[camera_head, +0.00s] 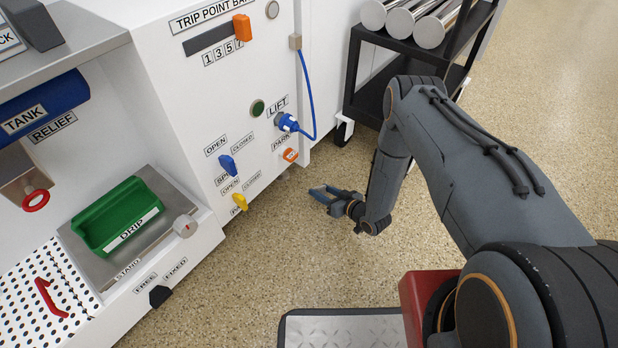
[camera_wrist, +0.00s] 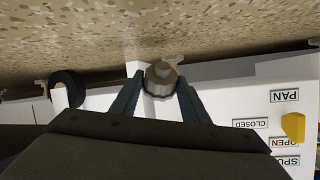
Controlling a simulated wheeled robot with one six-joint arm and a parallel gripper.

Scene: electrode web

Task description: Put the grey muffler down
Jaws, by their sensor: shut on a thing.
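The grey muffler (camera_wrist: 160,80) is a small stepped round piece with a ridged collar, seen between my fingertips in the wrist view. My gripper (camera_wrist: 160,90) is shut on it, one blue finger at each side. In the head view my gripper (camera_head: 322,194) is low over the speckled floor, to the right of the white machine's front and apart from it. The muffler cannot be made out clearly between the fingers there.
The white machine (camera_head: 185,75) has a blue plug (camera_head: 287,122) with a cable, and blue and yellow valve handles. A green DRIP tray (camera_head: 117,216) sits on its left ledge. A black cart (camera_head: 372,98) stands behind my arm. Floor around my gripper is clear.

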